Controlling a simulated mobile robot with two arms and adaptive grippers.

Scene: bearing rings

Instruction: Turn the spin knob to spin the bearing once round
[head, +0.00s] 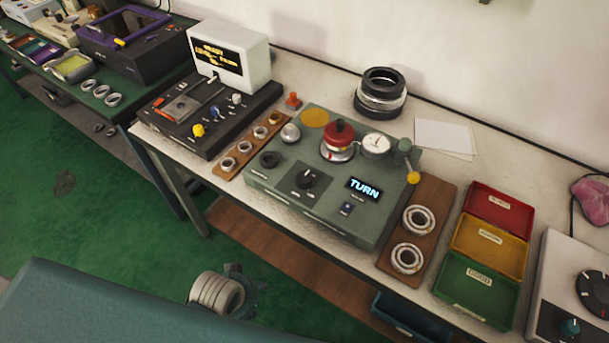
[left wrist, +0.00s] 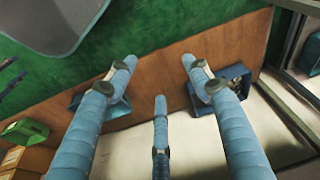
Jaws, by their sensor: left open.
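The green test machine (head: 278,206) stands on the bench, and its lit display (head: 363,189) reads "TURN". My left gripper (head: 242,287) is in front of the bench, apart from the knob. Its three blue fingers are spread and empty in the left wrist view (left wrist: 158,78). My right gripper is not in view.
A wooden board (head: 386,262) with two bearings lies right of the machine, then red, yellow and green bins (head: 478,290). A smaller board of rings (head: 226,174) and a black device (head: 160,124) with a screen stand left. Black rings (head: 381,92) are stacked behind.

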